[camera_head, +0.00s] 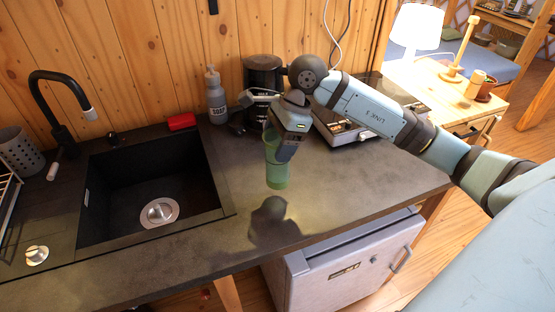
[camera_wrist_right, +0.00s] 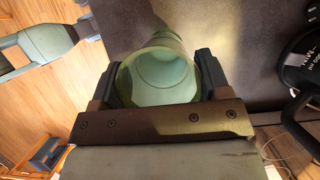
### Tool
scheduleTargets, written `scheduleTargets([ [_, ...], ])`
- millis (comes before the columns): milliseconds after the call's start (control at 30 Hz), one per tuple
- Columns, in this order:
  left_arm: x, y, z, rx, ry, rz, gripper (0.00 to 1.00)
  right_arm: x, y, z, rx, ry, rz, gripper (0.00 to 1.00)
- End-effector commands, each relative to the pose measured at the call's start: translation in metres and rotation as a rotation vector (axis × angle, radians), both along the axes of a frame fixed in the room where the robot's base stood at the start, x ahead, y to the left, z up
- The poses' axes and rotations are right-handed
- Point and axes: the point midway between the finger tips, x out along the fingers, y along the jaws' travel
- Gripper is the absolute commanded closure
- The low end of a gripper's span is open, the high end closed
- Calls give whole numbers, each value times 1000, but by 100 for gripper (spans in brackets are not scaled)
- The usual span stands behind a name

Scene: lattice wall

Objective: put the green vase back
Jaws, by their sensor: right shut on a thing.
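The green vase (camera_head: 277,174) is upright over the dark countertop in the head view, right of the sink. My right gripper (camera_head: 272,140) points down from above and is shut on the vase near its rim. In the right wrist view the open mouth of the vase (camera_wrist_right: 158,78) sits between both fingers of the gripper (camera_wrist_right: 157,85), one on each side. The vase looks empty. Whether its base touches the counter is hard to tell. My left gripper does not show.
A black sink (camera_head: 150,190) lies to the left with a black faucet (camera_head: 62,100). A grey bottle (camera_head: 216,98), a red item (camera_head: 182,121) and a black kettle (camera_head: 262,75) stand at the back. A stove (camera_head: 345,128) is behind the arm. The front right counter is clear.

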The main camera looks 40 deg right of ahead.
Motion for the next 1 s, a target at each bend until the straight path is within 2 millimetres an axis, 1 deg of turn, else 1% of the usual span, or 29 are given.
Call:
scheduleTargets([
  [33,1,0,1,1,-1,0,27,0,0,-8,2,3,0,83],
  [100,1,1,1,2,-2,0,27,0,1,-15,1,1,0,83],
  [267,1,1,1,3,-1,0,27,0,0,-25,1,0,1,83],
  [500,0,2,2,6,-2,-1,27,0,0,-55,1,1,0,83],
  [733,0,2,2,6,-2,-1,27,0,0,-57,1,-2,1,83],
  [867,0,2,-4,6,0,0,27,0,0,-62,0,-2,1,83],
  [900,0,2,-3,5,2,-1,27,0,0,-61,0,-1,1,26],
  [1000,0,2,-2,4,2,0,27,0,0,-60,0,0,1,5],
])
